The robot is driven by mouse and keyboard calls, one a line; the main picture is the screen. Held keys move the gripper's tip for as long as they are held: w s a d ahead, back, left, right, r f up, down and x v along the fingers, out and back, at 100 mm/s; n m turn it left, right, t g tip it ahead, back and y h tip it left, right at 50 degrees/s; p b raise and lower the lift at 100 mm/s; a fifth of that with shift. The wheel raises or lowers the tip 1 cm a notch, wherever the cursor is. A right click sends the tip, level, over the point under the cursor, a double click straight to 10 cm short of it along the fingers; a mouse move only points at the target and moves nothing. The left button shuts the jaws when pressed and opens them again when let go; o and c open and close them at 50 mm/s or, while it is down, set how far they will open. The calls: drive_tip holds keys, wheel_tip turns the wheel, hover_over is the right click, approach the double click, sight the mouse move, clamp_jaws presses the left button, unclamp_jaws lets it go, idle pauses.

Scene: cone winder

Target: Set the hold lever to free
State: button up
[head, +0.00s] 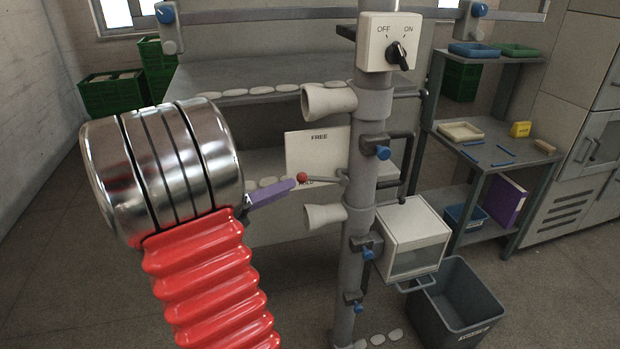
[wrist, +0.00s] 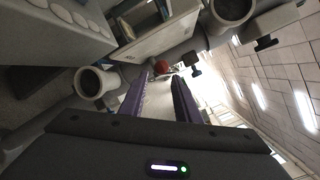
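The hold lever (head: 325,176) is a grey arm with a red ball knob (head: 301,177), reaching left from the grey column. It lies near level, its knob low on the white plate (head: 318,152) by the partly hidden HOLD lettering and below FREE. My gripper (head: 296,184) has purple fingers and comes in from the left, its tips close to the knob. In the wrist view my gripper (wrist: 163,77) is open, and the red knob (wrist: 160,67) shows at or just beyond the gap between the fingertips. I cannot tell whether they touch it.
Pale funnels (head: 328,99) (head: 324,215) stick out left from the column above and below the lever. An OFF/ON switch box (head: 378,42) sits higher up. A white box (head: 412,238) and a grey bin (head: 460,300) stand right of the column.

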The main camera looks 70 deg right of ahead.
sight(303, 180)
drive_tip(key=x, duration=0.8)
drive_tip(key=shift+s+d, duration=0.25)
drive_tip(key=shift+d, duration=0.05)
drive_tip(key=shift+c, duration=0.3)
clamp_jaws()
drive_tip(key=shift+d, duration=0.15)
